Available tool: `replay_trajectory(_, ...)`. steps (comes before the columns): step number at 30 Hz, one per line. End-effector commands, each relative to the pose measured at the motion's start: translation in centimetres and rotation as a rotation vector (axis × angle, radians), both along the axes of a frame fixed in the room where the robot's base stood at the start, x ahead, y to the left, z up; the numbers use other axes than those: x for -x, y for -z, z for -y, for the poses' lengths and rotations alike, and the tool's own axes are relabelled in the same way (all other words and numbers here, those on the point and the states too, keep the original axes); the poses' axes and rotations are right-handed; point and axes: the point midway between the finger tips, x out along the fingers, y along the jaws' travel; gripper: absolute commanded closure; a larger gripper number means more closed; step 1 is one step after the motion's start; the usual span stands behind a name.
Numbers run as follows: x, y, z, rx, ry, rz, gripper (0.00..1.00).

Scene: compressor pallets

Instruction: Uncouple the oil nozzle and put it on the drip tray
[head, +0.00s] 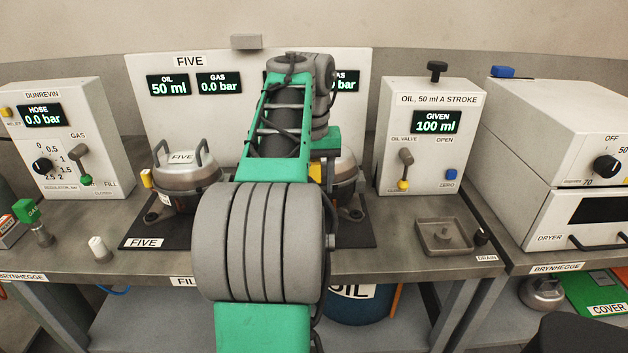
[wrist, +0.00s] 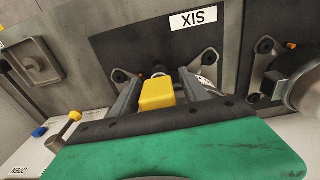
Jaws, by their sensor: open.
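The yellow oil nozzle (wrist: 158,93) stands between the two fingers of my gripper (wrist: 161,80) in the wrist view. My gripper is open; I cannot tell whether the fingers touch the nozzle. The nozzle is at the compressor on the mat marked SIX (wrist: 165,42); its coupling is hidden. In the head view my arm covers most of that compressor (head: 346,170), and a bit of yellow shows beside it. The drip tray (head: 421,246) is empty, a square grey tray with a small post, right of the mat. It also shows in the wrist view (wrist: 13,62).
Compressor FIVE (head: 186,180) stands left of my arm with a yellow part at its side. The oil box (head: 425,115) reads 100 ml given, its yellow-knobbed valve lever (head: 405,170) hanging down. A dark drain knob (head: 482,238) sits beside the tray. The dryer (head: 570,160) stands far right.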

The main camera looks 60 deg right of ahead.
Motion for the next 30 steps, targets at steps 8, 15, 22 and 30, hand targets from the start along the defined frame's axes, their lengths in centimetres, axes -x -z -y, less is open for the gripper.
replay_trajectory(8, 0.00, -0.01, 0.00, 0.000, 0.000, 0.000, 0.60)
replay_trajectory(15, 0.00, -0.01, 0.00, 0.000, 0.000, 0.000, 0.80)
replay_trajectory(22, 0.00, -0.01, 0.00, 0.000, -0.001, 0.000, 0.99)
replay_trajectory(30, 0.00, -0.02, 0.00, 0.000, -0.001, 0.000, 1.00)
